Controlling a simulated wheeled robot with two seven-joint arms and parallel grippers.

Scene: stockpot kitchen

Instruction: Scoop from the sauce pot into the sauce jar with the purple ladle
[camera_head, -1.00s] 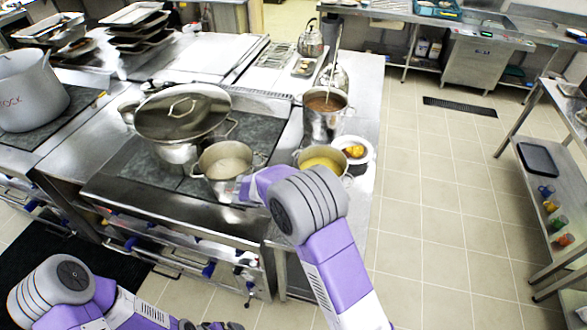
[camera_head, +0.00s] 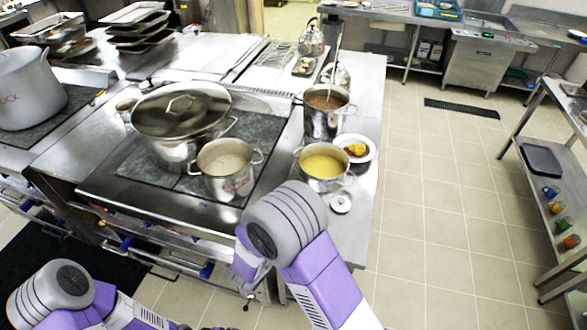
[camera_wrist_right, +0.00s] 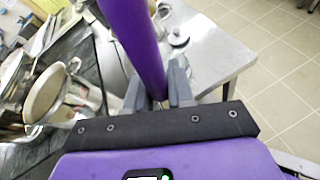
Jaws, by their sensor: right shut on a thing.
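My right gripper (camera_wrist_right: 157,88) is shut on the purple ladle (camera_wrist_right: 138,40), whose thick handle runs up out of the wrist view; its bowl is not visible. In the head view my right arm hides most of this gripper, in front of the stove edge. A steel pot with pale contents (camera_head: 225,160) and red lettering too small to read stands at the stove's front right; it seems to be the sauce pot. A small round lidded item (camera_head: 341,203) on the right counter may be the sauce jar, but I cannot tell. My left gripper is below the picture edge.
A yellow-filled pot (camera_head: 323,168), a tall pot of brown liquid (camera_head: 323,112) with a utensil in it, and a plate of food (camera_head: 355,149) crowd the right counter. A large lidded pot (camera_head: 180,122) stands behind the pale pot. The floor to the right is clear.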

